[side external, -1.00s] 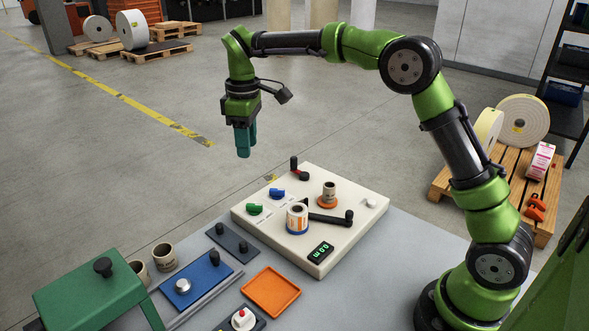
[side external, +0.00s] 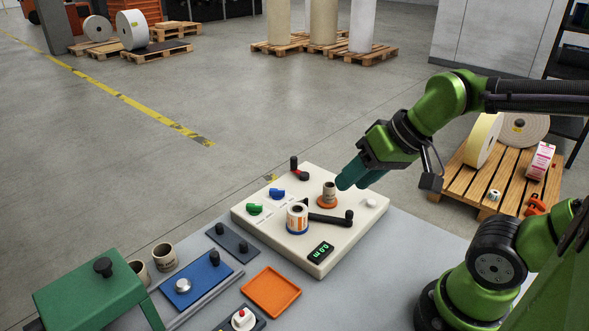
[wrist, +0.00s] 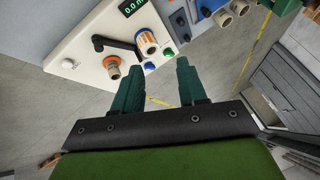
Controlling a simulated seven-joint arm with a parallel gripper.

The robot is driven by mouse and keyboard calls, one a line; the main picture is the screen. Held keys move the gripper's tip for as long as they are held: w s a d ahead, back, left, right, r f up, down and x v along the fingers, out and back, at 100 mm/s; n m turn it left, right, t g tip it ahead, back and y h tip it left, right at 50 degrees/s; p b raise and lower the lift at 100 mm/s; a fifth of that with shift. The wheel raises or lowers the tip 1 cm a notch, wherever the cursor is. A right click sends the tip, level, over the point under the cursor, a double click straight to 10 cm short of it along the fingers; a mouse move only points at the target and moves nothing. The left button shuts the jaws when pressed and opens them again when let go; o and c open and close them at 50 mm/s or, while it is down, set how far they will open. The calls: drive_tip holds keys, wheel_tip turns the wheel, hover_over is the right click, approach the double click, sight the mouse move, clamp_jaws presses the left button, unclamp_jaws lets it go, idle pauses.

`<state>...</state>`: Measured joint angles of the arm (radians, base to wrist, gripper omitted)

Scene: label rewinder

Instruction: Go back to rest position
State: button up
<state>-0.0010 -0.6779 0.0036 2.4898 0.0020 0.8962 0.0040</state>
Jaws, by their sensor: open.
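My gripper (side external: 352,177) is tilted, its teal fingers pointing left and down in the side view, above the right part of the label rewinder (side external: 330,258). In the wrist view my gripper (wrist: 160,82) is open, with two teal fingers apart and nothing between them. The rewinder is a cream panel with a label roll (side external: 297,219) on a blue-rimmed spindle and a brown core (side external: 329,191) on an orange spindle. Both also show in the wrist view, the roll (wrist: 147,42) and the core (wrist: 113,68). I cannot tell the exact gap between fingertips and core.
A black lever (side external: 328,217), a green knob (side external: 254,208), a blue knob (side external: 277,193) and a display (side external: 321,252) sit on the panel. An orange tray (side external: 271,292), a blue fixture (side external: 195,284) and a green cover (side external: 85,290) lie nearby.

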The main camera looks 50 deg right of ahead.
drive_tip(key=shift+s+r+t, duration=0.3)
drive_tip(key=shift+r, duration=0.35)
